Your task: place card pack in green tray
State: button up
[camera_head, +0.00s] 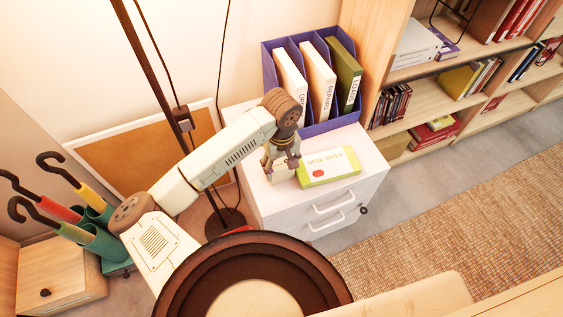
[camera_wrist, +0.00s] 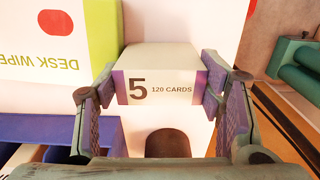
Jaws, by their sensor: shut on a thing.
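The card pack (camera_wrist: 160,58) is a cream box with a purple-edged label reading "5 120 CARDS" and a dark arched notch below. My gripper (camera_wrist: 163,95) is shut on it, one finger on each side, in the wrist view. In the head view my gripper (camera_head: 282,160) is over the white cabinet top, just left of the desk wipes box, and largely hides the pack. I cannot tell whether the pack touches the cabinet. I cannot make out a green tray in either view.
A desk wipes box (camera_head: 328,166) lies close beside my gripper on the white drawer cabinet (camera_head: 318,215). A purple file holder (camera_head: 318,125) with several binders stands behind. A green umbrella stand (camera_head: 103,241) is at left. A bookshelf (camera_head: 430,100) stands right.

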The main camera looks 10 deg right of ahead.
aim_at(282, 165)
jog(key=shift+f+b, duration=0.2)
jog(key=shift+b, duration=0.15)
jog(key=o, duration=1.3)
jog(key=shift+c, duration=0.2)
jog(key=shift+r, duration=0.1)
jog(key=shift+r+p, duration=0.2)
jog(key=shift+p, duration=0.2)
jog(key=shift+r+b, duration=0.2)
jog(key=shift+b, duration=0.1)
notch_tip(282, 165, up, 12)
jog(key=b, duration=0.3)
jog(key=shift+f, duration=0.25)
